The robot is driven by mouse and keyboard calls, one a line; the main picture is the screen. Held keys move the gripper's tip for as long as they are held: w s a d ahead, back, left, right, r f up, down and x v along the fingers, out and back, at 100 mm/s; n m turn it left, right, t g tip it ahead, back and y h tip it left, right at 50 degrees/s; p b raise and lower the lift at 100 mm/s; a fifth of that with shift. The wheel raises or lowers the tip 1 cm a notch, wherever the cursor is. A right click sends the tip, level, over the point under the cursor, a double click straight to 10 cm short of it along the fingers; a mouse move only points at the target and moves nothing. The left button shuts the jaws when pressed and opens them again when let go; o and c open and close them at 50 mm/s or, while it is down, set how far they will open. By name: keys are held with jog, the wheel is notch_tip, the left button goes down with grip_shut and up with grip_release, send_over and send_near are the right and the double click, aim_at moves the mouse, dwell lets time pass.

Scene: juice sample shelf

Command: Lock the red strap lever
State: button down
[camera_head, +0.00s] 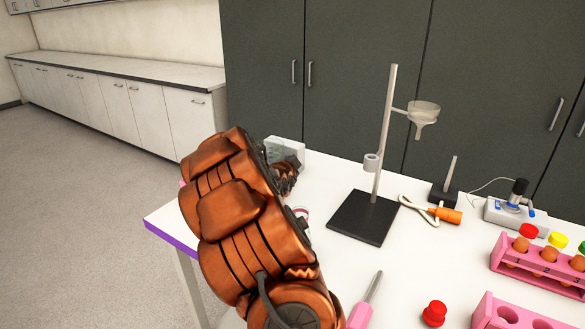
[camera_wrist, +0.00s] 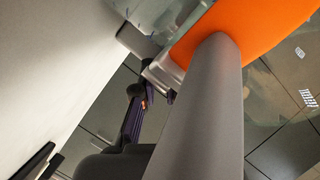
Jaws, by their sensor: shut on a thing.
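I cannot make out the red strap lever in either view. My copper-coloured arm covers the left part of the table in the head view, and its dark end reaches toward a clear box (camera_head: 285,150) at the far table edge. My gripper (camera_head: 289,176) is mostly hidden behind the arm there. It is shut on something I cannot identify. In the wrist view, a large grey rounded shape and an orange surface (camera_wrist: 240,25) fill the middle and upper right, very close to the camera.
A funnel stand (camera_head: 375,215) stands right of my arm. An orange-handled tool (camera_head: 445,214), a small grey device (camera_head: 515,215) and a pink tube rack (camera_head: 540,265) are farther right. A pink-handled tool (camera_head: 362,312) and a red cap (camera_head: 434,313) lie in front.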

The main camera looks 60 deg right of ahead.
jog(key=c, duration=1.2)
grip_release()
jog(key=p, duration=0.4)
jog(key=shift+r+m+g, duration=0.25)
jog(key=shift+m+g, duration=0.05)
jog(key=shift+g, duration=0.1)
jog(key=g+p, duration=0.1)
jog(key=p, duration=0.2)
jog(key=shift+s+f+m+h+p, duration=0.1)
jog(key=shift+s+m+h+p, duration=0.05)
jog(key=shift+m+h+p, duration=0.2)
